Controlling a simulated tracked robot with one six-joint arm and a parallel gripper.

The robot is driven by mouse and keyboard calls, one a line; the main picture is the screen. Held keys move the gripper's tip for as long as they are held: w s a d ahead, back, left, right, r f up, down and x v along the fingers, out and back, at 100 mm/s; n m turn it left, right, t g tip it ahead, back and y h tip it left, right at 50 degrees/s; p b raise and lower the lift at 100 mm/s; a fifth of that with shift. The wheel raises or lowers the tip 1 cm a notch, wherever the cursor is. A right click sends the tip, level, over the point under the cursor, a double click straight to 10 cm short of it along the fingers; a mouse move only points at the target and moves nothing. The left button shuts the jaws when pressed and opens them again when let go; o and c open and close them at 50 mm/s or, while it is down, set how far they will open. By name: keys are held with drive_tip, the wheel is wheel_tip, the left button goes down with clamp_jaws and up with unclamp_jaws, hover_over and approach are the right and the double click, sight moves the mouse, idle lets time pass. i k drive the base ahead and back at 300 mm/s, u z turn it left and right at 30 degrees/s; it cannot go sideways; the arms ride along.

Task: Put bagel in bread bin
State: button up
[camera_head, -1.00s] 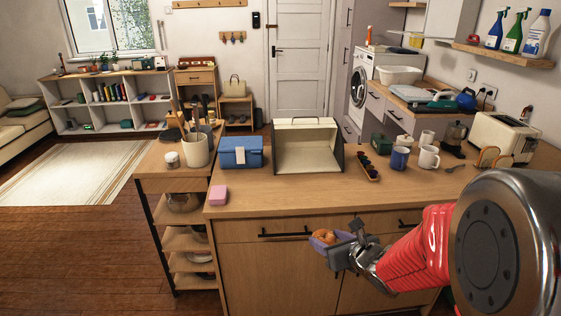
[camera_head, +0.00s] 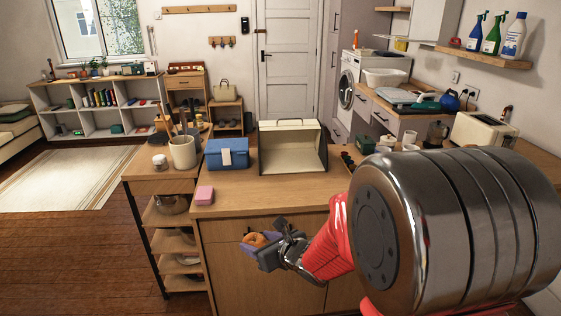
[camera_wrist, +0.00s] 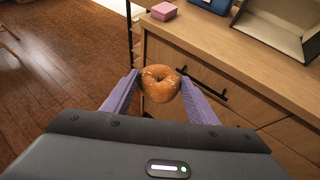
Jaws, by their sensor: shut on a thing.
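The bagel (camera_head: 259,239) is a brown ring with pale specks. My gripper (camera_head: 262,238) is shut on it, in front of the counter's drawer fronts and below the worktop edge. In the wrist view the bagel (camera_wrist: 160,84) sits between the two purple fingers, its hole facing the camera. The bread bin (camera_head: 292,149) is a cream box with its front open, standing on the counter above and beyond my gripper. Its inside looks empty. In the wrist view part of the bread bin (camera_wrist: 275,30) shows at the upper right.
The counter (camera_head: 262,191) has bare worktop before the bread bin. A pink block (camera_head: 204,195) lies near its left front corner, with a blue box (camera_head: 227,154) behind. A utensil crock (camera_head: 183,152) stands on the left shelf unit. My arm hides the counter's right side.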

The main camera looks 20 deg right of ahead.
sight(290, 160)
drive_tip(key=z, duration=0.05)
drive_tip(key=i, duration=1)
drive_tip(key=u, duration=0.05)
